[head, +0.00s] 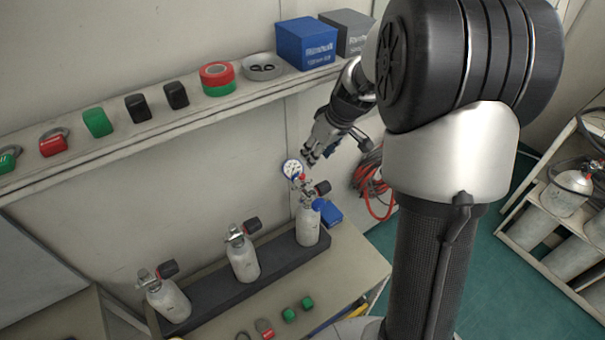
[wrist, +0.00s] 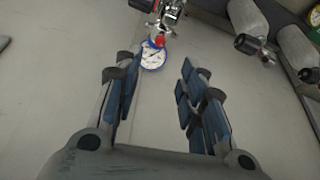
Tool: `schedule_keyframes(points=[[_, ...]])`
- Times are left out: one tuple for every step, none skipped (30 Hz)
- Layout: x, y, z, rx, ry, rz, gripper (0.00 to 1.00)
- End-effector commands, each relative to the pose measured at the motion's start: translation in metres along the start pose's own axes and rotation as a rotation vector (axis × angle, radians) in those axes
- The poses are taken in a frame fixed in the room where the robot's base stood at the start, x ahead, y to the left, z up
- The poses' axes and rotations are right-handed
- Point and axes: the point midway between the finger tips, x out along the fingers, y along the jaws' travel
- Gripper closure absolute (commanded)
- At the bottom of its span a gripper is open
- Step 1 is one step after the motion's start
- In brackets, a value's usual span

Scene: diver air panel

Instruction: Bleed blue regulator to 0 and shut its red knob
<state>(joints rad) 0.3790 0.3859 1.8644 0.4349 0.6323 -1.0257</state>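The blue-rimmed gauge (head: 292,169) sits on the regulator of the rightmost grey cylinder (head: 308,226). Its white dial shows in both views, but the needle reading is too small to tell. A small red knob (head: 302,177) is beside the gauge; it also shows in the wrist view (wrist: 159,40) just above the dial (wrist: 153,56). My gripper (head: 312,155) is just above and right of the gauge in the head view. In the wrist view my gripper (wrist: 157,95) is open and empty, with the gauge beyond its fingertips, apart from them.
Two more cylinders (head: 242,257) (head: 168,300) stand left along the dark rack (head: 205,290). A blue block (head: 329,212) is beside the right cylinder. A red hose coil (head: 370,180) hangs on the right. The shelf (head: 110,146) above holds boxes, tape and tags.

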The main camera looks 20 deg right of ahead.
Motion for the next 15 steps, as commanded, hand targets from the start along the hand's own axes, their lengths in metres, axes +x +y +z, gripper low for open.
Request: schedule_keyframes(points=[[0.015, -0.001, 0.001, -0.001, -0.003, -0.002, 0.63], [0.022, -0.001, 0.002, -0.001, -0.004, -0.003, 0.63], [0.031, -0.001, 0.001, -0.001, -0.002, -0.002, 0.63], [0.037, -0.001, 0.001, -0.001, -0.003, -0.003, 0.63], [0.044, -0.001, 0.001, -0.001, -0.003, -0.003, 0.63], [0.053, -0.001, 0.002, -0.001, -0.004, -0.002, 0.63], [0.059, -0.001, 0.001, -0.001, -0.003, -0.002, 0.63], [0.066, -0.001, 0.002, 0.000, -0.004, -0.003, 0.63], [0.074, -0.001, 0.001, 0.000, -0.003, -0.002, 0.63], [0.081, -0.001, 0.001, 0.000, -0.003, -0.001, 0.63], [0.087, -0.001, 0.001, -0.001, -0.003, -0.002, 0.63], [0.094, -0.001, 0.001, -0.002, -0.002, -0.001, 0.63], [0.099, -0.001, 0.001, -0.001, -0.003, -0.001, 0.63], [0.104, -0.001, 0.001, -0.001, -0.002, -0.001, 0.63], [0.110, -0.001, 0.001, -0.001, -0.002, -0.001, 0.63]])
